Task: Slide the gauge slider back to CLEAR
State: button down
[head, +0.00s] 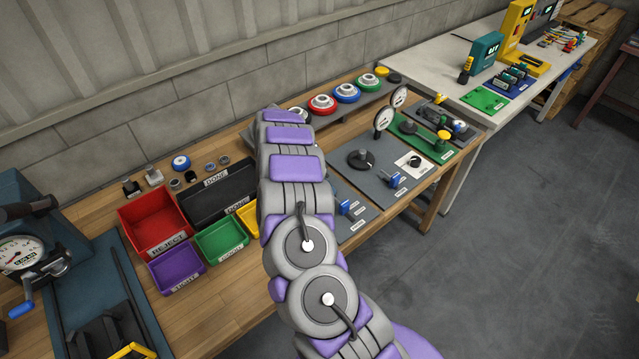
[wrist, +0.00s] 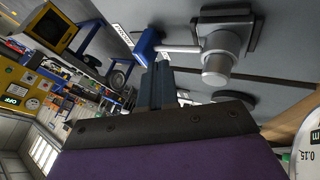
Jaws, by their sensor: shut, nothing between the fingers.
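My gripper (wrist: 164,78) shows in the wrist view with its dark fingers together and nothing between them. In the head view it is hidden behind my arm. A blue block (wrist: 147,46) on a grey metal rod is close to the fingertips in the wrist view; I cannot tell whether they touch. The rod runs to a grey cylindrical fitting (wrist: 218,55) on a dark base. A dial gauge (head: 20,253) with a blue handle (head: 21,308) stands at far left in the head view. I cannot make out a CLEAR mark or tell which part is the gauge slider.
Grey panels (head: 340,160) with knobs, blue parts and round white dials (head: 384,120) lie right of my arm. A red bin (head: 150,208), a purple bin (head: 172,270) and a green bin (head: 219,240) stand left. Clear floor (head: 520,220) lies at right.

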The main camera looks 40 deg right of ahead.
aim_at(343, 206)
jog(key=x, duration=0.2)
jog(key=shift+s+f, duration=0.1)
jog(key=shift+f, duration=0.2)
jog(key=shift+s+a+f+b, duration=0.2)
jog(key=shift+s+f+b, duration=0.1)
jog(key=shift+f, duration=0.1)
jog(key=shift+d, duration=0.1)
jog(key=shift+d, duration=0.3)
jog(key=shift+s+r+p, duration=0.1)
jog(key=shift+s+p, duration=0.65)
jog(key=shift+s, duration=1.15)
